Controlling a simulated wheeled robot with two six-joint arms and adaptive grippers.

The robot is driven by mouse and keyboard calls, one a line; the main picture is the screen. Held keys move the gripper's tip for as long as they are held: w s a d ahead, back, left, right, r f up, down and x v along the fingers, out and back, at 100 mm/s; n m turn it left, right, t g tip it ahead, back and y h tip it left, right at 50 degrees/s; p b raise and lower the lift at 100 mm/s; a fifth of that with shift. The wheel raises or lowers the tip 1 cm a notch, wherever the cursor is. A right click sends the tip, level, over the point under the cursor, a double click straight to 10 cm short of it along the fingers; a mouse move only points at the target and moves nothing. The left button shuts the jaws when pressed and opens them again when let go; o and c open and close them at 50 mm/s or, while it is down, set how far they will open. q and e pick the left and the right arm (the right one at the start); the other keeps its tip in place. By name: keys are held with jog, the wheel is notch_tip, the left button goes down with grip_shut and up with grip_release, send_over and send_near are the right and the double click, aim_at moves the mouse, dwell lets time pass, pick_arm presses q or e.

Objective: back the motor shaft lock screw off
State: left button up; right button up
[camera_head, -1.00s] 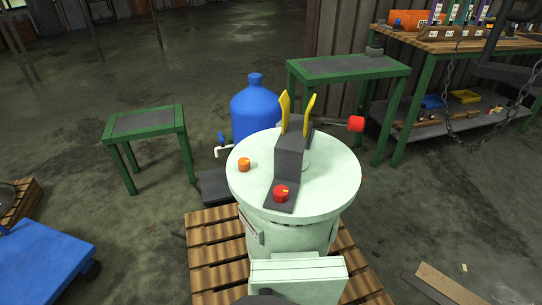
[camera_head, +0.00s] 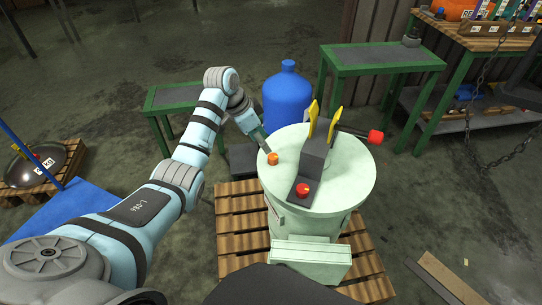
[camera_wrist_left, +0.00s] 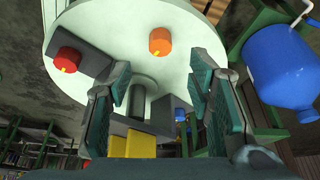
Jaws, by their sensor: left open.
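The pale green round machine (camera_head: 345,190) has a dark grey block with yellow levers on its top. An orange knob (camera_head: 272,158) stands near the top's left edge, and a red knob (camera_head: 302,190) sits on the block's front plate. I cannot tell which knob is the lock screw. My left gripper (camera_head: 262,146) is just behind and left of the orange knob in the head view. In the left wrist view the gripper (camera_wrist_left: 160,80) is open and empty, with the orange knob (camera_wrist_left: 160,41) beyond its fingers and the red knob (camera_wrist_left: 67,60) to the left.
A blue tank (camera_head: 288,100) stands behind the machine. A red-ended rod (camera_head: 375,137) sticks out to the right. Green tables (camera_head: 385,58) stand behind, and a wooden pallet (camera_head: 240,225) lies under the machine. A blue cart is at lower left.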

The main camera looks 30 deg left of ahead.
aim_at(272, 156)
pick_arm(q)
jog(key=b+x, duration=0.2)
jog(key=x, duration=0.6)
jog(key=shift+f, duration=0.35)
grip_shut()
